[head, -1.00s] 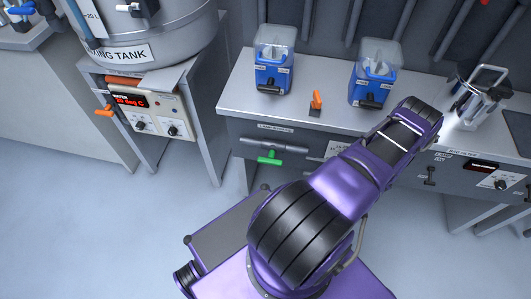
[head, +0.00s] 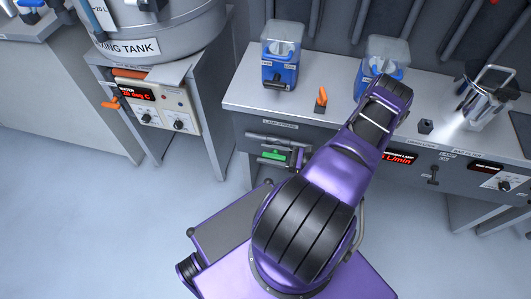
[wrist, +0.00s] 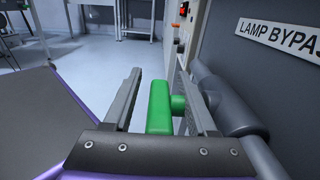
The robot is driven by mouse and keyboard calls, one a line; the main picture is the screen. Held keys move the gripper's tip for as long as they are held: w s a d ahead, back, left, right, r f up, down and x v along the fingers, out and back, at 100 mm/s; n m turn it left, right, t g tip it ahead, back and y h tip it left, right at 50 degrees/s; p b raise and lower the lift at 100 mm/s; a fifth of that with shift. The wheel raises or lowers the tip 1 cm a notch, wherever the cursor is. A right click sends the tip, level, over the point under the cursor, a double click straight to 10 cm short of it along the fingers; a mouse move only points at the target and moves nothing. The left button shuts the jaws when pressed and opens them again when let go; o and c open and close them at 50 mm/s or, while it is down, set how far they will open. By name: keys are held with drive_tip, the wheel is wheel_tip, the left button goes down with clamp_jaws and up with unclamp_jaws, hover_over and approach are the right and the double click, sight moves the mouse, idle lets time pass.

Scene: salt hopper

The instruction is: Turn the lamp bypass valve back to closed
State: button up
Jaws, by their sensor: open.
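The lamp bypass valve has a green handle (head: 273,155) on a grey pipe at the front of the bench, below a small label. In the wrist view the green handle (wrist: 158,107) stands between the two fingers of my gripper (wrist: 158,75). The fingers are open, one on each side, with a visible gap to the left finger. The handle's stem runs right to the grey pipe (wrist: 228,100). The handle lies roughly along the pipe. The "LAMP BYPASS" label (wrist: 275,40) is partly cut off. In the head view my arm covers part of the gripper (head: 277,151).
The bench (head: 245,95) holds two blue-based clear containers (head: 282,55), an orange lever (head: 321,98) and a metal vessel (head: 482,98). A red display (head: 398,159) is on its front. A heater box (head: 155,105) stands left under the mixing tank. The floor to the left is clear.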

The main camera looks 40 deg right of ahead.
drive_tip(key=shift+w+a, duration=0.25)
drive_tip(key=shift+w, duration=0.05)
clamp_jaws()
drive_tip(key=shift+t, duration=0.3)
drive_tip(key=shift+s+d+r+t+y+b, duration=0.1)
drive_tip(key=shift+r+t+y+b, duration=0.05)
drive_tip(key=shift+t+y, duration=0.35)
drive_tip(key=shift+s+r+t+y+b, duration=0.1)
drive_tip(key=shift+r+t+y+b, duration=0.05)
drive_tip(key=shift+t+y, duration=0.3)
drive_tip(key=shift+s+d+r+t+y, duration=0.15)
drive_tip(key=shift+r+t+y, duration=0.1)
drive_tip(key=shift+t+y, duration=0.6)
drive_tip(key=shift+s+d+r+t+y, duration=0.15)
drive_tip(key=shift+r+t+y, duration=0.1)
drive_tip(key=shift+t+y, duration=0.55)
